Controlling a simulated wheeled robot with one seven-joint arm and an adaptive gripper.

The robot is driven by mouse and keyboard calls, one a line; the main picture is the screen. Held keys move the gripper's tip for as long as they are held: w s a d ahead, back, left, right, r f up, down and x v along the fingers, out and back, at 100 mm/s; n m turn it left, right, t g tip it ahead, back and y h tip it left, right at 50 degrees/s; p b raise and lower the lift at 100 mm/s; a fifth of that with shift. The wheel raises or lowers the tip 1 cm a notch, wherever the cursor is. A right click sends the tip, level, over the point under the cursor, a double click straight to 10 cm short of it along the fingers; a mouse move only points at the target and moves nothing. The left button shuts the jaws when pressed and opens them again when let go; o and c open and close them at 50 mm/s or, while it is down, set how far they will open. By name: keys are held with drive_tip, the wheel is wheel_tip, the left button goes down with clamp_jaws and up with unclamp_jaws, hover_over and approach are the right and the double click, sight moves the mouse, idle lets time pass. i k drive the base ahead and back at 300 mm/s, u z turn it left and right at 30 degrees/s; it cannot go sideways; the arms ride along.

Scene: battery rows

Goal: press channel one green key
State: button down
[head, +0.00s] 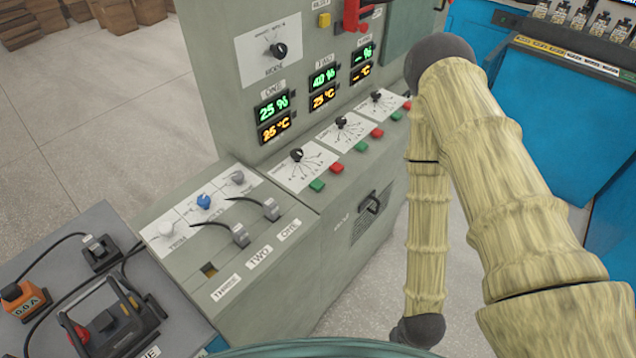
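The channel one green key (317,185) sits on the sloping ledge of the grey-green console (215,65). It is nearest me of the green keys, below the ONE display (272,107) and beside the leftmost dial card (300,165). A red key (337,168) is just to its right. Nothing covers the green key, and I cannot tell whether it is pressed in. The ONE display reads 25 % and 25 °C. My arm reaches across the right side and bends down to a dark joint near the bottom edge. My gripper is not visible.
Further green keys (361,146) and red keys (377,132) follow to the right. Grey plugs (240,235) with cables stand on the lower desk. A dark bench (65,235) holds a black-handled device (118,318). A blue cabinet (545,120) is at right.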

sight(317, 184)
drive_tip(key=z, duration=1.45)
drive_tip(key=k, duration=0.4)
drive_tip(key=u, duration=1.15)
